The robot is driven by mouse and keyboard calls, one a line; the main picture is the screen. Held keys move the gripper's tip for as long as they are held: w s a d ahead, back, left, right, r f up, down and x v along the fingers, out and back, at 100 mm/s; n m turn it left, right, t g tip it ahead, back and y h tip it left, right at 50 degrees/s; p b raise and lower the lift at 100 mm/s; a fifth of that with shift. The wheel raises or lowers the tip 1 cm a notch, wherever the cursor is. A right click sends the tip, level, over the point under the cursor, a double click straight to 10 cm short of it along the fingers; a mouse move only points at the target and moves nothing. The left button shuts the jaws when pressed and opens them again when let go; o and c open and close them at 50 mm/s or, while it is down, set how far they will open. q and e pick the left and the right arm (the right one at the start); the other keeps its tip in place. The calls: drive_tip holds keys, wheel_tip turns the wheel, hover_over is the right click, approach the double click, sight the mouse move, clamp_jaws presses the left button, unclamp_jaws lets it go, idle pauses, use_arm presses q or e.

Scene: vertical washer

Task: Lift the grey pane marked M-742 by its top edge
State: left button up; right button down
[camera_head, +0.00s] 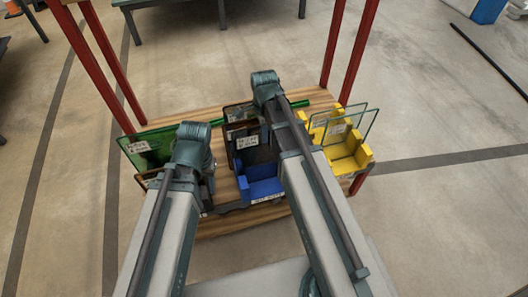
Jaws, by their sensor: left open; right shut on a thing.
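A dark grey pane (246,154) with a white label stands upright at the blue rack (262,188) in the middle of the table. The label's writing is too small to read. My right gripper (273,128) is largely hidden behind its own arm at the pane's upper right. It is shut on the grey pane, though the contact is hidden. My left gripper (208,188) is open, mostly hidden below its arm joint, left of the blue rack.
A green pane (148,143) with a label stands at the table's left. A yellow rack (346,153) at the right holds clear panes (358,121). Red posts (345,50) rise at the table's corners. The wooden table (228,229) has bare wood along its front edge.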

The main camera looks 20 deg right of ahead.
drive_tip(key=shift+r, duration=0.15)
wheel_tip(320, 180, up, 18)
drive_tip(key=p, duration=1.8)
